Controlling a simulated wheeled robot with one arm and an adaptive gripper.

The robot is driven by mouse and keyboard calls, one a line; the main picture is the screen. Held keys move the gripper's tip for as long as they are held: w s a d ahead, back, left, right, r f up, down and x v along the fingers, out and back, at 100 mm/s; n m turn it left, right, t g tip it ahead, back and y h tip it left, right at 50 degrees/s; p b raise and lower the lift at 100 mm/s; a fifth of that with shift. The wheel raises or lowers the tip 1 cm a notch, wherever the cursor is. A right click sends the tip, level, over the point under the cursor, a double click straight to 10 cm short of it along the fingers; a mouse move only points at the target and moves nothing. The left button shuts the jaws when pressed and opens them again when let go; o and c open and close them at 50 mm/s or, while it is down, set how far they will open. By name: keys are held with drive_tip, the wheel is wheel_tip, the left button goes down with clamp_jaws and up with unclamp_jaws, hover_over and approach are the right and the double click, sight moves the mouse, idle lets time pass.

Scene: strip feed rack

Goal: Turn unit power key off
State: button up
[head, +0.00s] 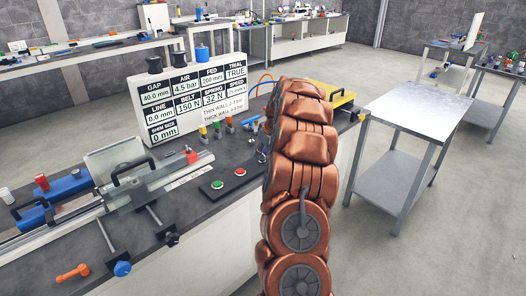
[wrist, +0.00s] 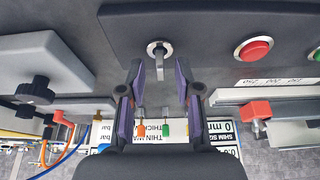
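The power key (wrist: 158,49) is a small silver switch with a round collar, set in the dark panel at the top middle of the wrist view. A narrow metal tab hangs from it towards the bottom of the picture. My gripper (wrist: 160,70) is open, its two purple-grey fingers pointing at the key with one tip on each side of the tab. A gap shows between the tab and each finger, and I see no contact. In the head view my copper-coloured arm hides most of the gripper.
A red button (wrist: 254,48) sits right of the key in the wrist view. In the head view a green button (head: 217,184) and the red one lie left of my arm. A white settings board (head: 190,100) stands behind them. A metal side table (head: 415,110) is at the right.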

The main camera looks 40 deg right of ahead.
drive_tip(key=shift+c, duration=0.2)
clamp_jaws()
drive_tip(key=shift+m, duration=0.4)
drive_tip(key=shift+a+f+m+h+b, duration=0.1)
drive_tip(key=shift+f+m+h+b, duration=0.05)
drive_tip(key=shift+m+h+b, duration=0.65)
drive_tip(key=m+b, duration=0.1)
drive_tip(key=m, duration=0.2)
drive_tip(key=shift+g+h, duration=0.3)
drive_tip(key=m+h+b, duration=0.1)
drive_tip(key=m+b, duration=0.1)
drive_tip(key=m, duration=0.1)
drive_tip(key=shift+a+f+m+g, duration=0.1)
drive_tip(key=shift+m+g, duration=0.2)
drive_tip(key=shift+g, duration=0.1)
drive_tip(key=m+g+b, duration=0.1)
drive_tip(key=m+b, duration=0.1)
drive_tip(key=m+h+b, duration=0.1)
drive_tip(key=m+b, duration=0.2)
drive_tip(key=shift+w+g, duration=0.2)
drive_tip(key=shift+g, duration=0.2)
drive_tip(key=shift+m+g+b, duration=0.7)
drive_tip(key=shift+m+b, duration=0.4)
drive_tip(key=shift+m, duration=0.7)
drive_tip(key=shift+r+m, duration=0.2)
drive_tip(key=shift+m, duration=0.1)
